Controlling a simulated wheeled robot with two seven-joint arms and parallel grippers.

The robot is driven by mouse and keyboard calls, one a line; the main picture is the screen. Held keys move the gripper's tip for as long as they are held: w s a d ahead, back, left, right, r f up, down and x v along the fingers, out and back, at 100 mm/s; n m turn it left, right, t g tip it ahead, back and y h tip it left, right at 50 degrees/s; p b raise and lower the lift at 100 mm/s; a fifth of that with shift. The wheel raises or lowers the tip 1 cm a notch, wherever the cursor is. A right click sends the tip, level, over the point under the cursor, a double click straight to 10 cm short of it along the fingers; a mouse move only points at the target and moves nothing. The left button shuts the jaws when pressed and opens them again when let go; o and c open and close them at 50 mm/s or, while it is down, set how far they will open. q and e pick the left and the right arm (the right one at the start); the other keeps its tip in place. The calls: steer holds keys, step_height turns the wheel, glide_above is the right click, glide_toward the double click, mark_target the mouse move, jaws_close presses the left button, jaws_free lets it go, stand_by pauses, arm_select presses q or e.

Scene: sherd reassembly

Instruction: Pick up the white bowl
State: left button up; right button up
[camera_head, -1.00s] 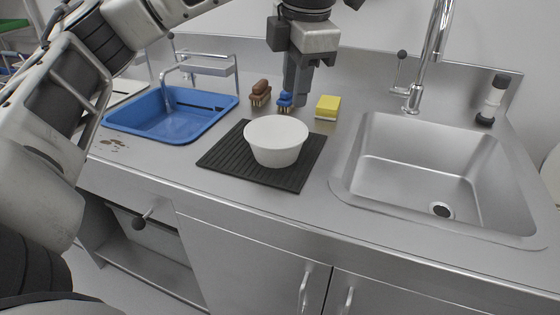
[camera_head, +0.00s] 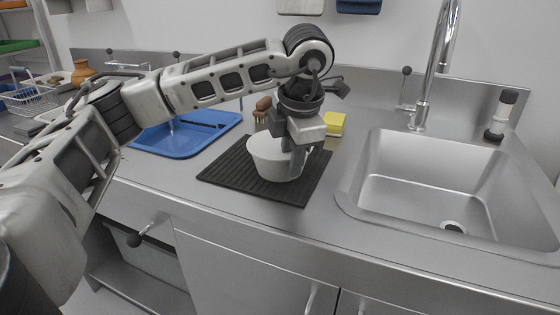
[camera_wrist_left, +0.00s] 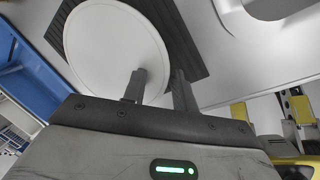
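The white bowl (camera_head: 266,158) stands upright on a black ribbed mat (camera_head: 234,168). It also shows from above in the wrist view (camera_wrist_left: 105,45). My left gripper (camera_head: 297,168) points down at the bowl's right side and hides part of its rim. In the wrist view the fingers of my left gripper (camera_wrist_left: 159,75) are apart, one over the bowl's inside and one outside the rim, with the rim between them. The bowl still rests on the mat. My right gripper is not in view.
A blue basin (camera_head: 185,142) lies left of the mat. A brown brush (camera_head: 262,108) and a yellow sponge (camera_head: 334,122) are behind it. A steel sink (camera_head: 420,185) with a tall tap (camera_head: 432,70) is on the right. The steel counter's front strip is clear.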

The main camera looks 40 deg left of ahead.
arm_select(q)
steer(key=shift+x, duration=1.4)
jaws_close()
steer(key=shift+r, duration=0.2)
